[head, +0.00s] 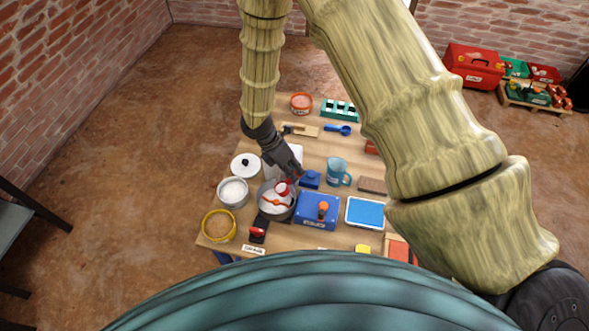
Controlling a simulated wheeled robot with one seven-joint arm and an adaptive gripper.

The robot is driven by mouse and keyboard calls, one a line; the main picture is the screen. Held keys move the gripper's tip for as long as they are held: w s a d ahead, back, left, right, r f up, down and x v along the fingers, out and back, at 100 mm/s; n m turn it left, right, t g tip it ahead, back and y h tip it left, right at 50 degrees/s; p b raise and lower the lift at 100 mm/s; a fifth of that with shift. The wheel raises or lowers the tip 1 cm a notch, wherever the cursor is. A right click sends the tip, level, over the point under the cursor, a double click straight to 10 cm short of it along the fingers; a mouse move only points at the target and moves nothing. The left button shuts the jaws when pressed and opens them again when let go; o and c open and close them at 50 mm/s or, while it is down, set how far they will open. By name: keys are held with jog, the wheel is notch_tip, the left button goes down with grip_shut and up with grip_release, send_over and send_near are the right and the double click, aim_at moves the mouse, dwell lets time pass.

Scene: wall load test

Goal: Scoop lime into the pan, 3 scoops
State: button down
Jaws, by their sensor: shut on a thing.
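My gripper (293,172) is low over the left part of the table, pointing down and right. It is shut on a small red tool that looks like a scoop (283,188), with something white at it. The tool is over a round grey pan (264,208); whether they touch is unclear. White material and an orange shape show in the pan. A grey tub (233,191) of white powder, which looks like the lime, stands left of the pan. My gripper hides part of the tool's handle.
The table is crowded.

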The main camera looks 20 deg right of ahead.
jog(key=a+g+h+b, duration=0.1)
jog(key=h, duration=0.1)
jog(key=w+a+g+h+b, duration=0.1)
jog(key=h+b, duration=0.1)
jog(key=a+f+g+h+b, duration=0.1)
jog(key=h, duration=0.1)
jog(key=shift+w+a+h+b, duration=0.1)
jog(key=shift+w+h+b, duration=0.2)
jog(key=shift+b, duration=0.1)
dwell(1.4)
notch_tip(320, 180, up, 4)
jog(key=p, duration=0.2)
jog(key=shift+p, duration=0.4)
